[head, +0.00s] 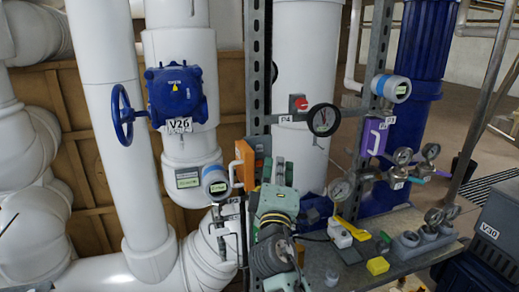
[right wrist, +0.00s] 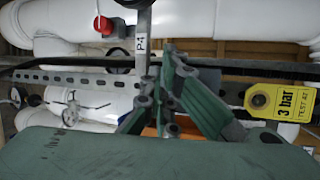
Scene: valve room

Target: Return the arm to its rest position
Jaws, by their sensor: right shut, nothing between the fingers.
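My right arm (head: 275,215) rises from the bottom middle of the head view, in front of the pipes and the metal post. My right gripper (head: 278,170) is at its upper end, dark green, shut and empty. In the right wrist view the shut fingers (right wrist: 168,62) point up the picture, with nothing between them. The gripper appears close to an orange box (head: 252,160) in the head view; I cannot tell whether they touch. My left gripper is not in view.
A blue valve V26 (head: 178,95) with a handwheel is at the left. A metal shelf (head: 335,275) with gauges and small parts is at the right. A yellow "3 bar" tag (right wrist: 282,102) shows in the wrist view.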

